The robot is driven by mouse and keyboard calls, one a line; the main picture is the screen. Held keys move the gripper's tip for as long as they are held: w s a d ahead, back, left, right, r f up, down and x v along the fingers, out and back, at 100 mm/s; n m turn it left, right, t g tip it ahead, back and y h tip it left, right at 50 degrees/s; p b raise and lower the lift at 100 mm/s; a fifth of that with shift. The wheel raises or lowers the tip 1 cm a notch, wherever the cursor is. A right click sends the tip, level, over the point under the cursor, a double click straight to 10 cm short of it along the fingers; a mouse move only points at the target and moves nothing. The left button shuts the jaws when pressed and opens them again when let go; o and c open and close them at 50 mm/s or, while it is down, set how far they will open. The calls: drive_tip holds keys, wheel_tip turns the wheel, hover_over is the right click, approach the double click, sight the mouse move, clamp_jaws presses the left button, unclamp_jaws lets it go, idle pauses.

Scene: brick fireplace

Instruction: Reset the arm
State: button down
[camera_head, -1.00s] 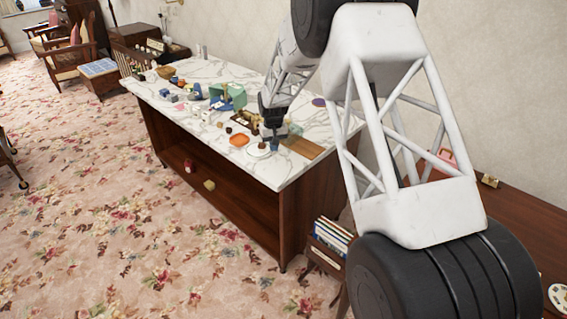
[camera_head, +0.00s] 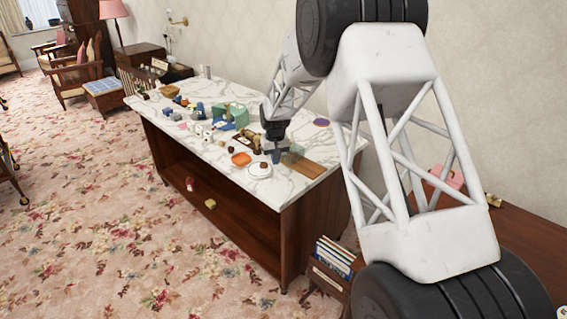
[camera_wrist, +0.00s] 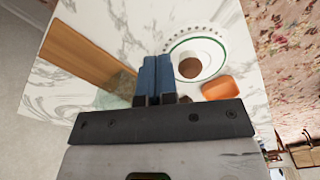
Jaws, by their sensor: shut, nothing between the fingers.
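My gripper (camera_head: 276,156) is above the marble-topped counter (camera_head: 235,108), near its right end. In the wrist view my gripper (camera_wrist: 157,78) shows two blue fingers side by side, shut and empty. A white plate with a green rim (camera_wrist: 222,48) lies right beside the fingers in that view, with a round brown thing (camera_wrist: 190,68) on it. The plate also shows in the head view (camera_head: 260,171), just left of the fingertips. A wooden board (camera_wrist: 80,55) lies on the other side of the fingers. Part of a greenish see-through thing (camera_wrist: 118,88) shows next to the board.
An orange dish (camera_head: 241,159) sits near the plate. A green box-like thing (camera_head: 238,117) and several small items crowd the counter's middle and left. A purple disc (camera_head: 321,122) lies near the back edge. A wall stands behind the counter. Carpet (camera_head: 90,220) is open in front.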

drive_tip(key=s+d+r+m, duration=0.1)
drive_tip(key=s+d+r, duration=0.3)
drive_tip(key=s+r, duration=0.4)
drive_tip(key=s+d+r+t, duration=0.1)
drive_tip(key=s+d+r, duration=0.3)
drive_tip(key=s+r, duration=0.45)
drive_tip(key=s+d+r+m, duration=0.1)
drive_tip(key=s+d+r, duration=0.45)
drive_tip(key=s, duration=0.45)
drive_tip(key=s+d, duration=0.2)
drive_tip(key=s, duration=1.3)
drive_tip(key=s+d+m+t, duration=0.1)
drive_tip(key=s+d, duration=0.2)
drive_tip(key=s, duration=1.3)
drive_tip(key=shift+d+r+t, duration=0.25)
drive_tip(key=shift+r+t, duration=0.05)
drive_tip(key=shift+r, duration=0.15)
